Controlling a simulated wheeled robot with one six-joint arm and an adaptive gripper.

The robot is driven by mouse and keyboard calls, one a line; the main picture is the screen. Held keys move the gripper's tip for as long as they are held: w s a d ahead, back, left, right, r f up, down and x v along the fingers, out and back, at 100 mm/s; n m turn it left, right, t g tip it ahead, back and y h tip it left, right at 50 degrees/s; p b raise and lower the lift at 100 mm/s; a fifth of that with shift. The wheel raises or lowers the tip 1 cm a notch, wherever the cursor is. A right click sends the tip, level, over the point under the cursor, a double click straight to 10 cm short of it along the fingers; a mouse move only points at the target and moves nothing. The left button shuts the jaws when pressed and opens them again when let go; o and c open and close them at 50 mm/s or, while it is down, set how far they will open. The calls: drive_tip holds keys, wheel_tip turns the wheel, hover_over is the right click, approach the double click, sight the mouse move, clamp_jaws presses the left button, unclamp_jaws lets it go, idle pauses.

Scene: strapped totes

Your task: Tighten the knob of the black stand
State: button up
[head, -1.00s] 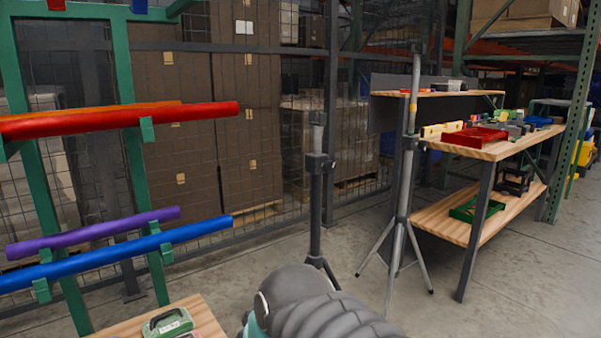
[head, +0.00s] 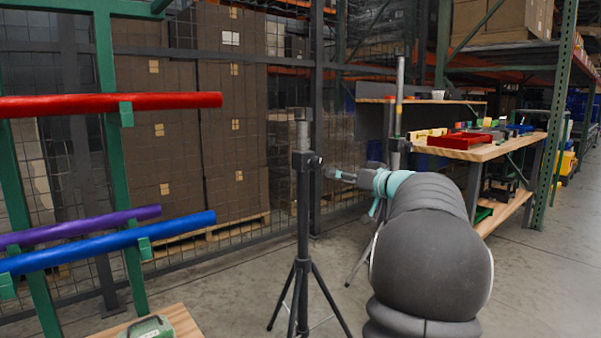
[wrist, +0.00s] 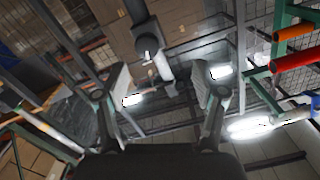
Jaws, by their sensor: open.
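The black stand (head: 303,220) stands upright on spread tripod legs in the head view. Its collar carries a small dark knob (head: 317,162) on the right side. My gripper (head: 332,173) comes in from the right at about collar height, with its tips close to the knob. In the wrist view my gripper (wrist: 164,78) is open, its two fingers apart and empty. The stand's collar and knob (wrist: 148,48) show ahead, between the fingers and slightly nearer the left one. I cannot tell whether the fingers overlap the knob in depth.
A second, grey stand (head: 399,80) is behind my arm. A wooden workbench (head: 480,152) with a red tray (head: 460,141) is at right. A green rack (head: 112,150) with red, purple and blue tubes is at left. Wire mesh closes the back.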

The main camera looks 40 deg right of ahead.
sight(319, 166)
drive_tip(key=shift+t, duration=0.3)
drive_tip(key=w, duration=0.4)
drive_tip(key=w+d+p, duration=0.1)
drive_tip(key=w, duration=0.3)
drive_tip(key=w+p, duration=0.1)
drive_tip(key=w, duration=0.4)
drive_tip(key=shift+w+d+r, duration=0.1)
drive_tip(key=shift+d+r, duration=0.05)
drive_tip(key=shift+d, duration=0.05)
drive_tip(key=c, duration=1.2)
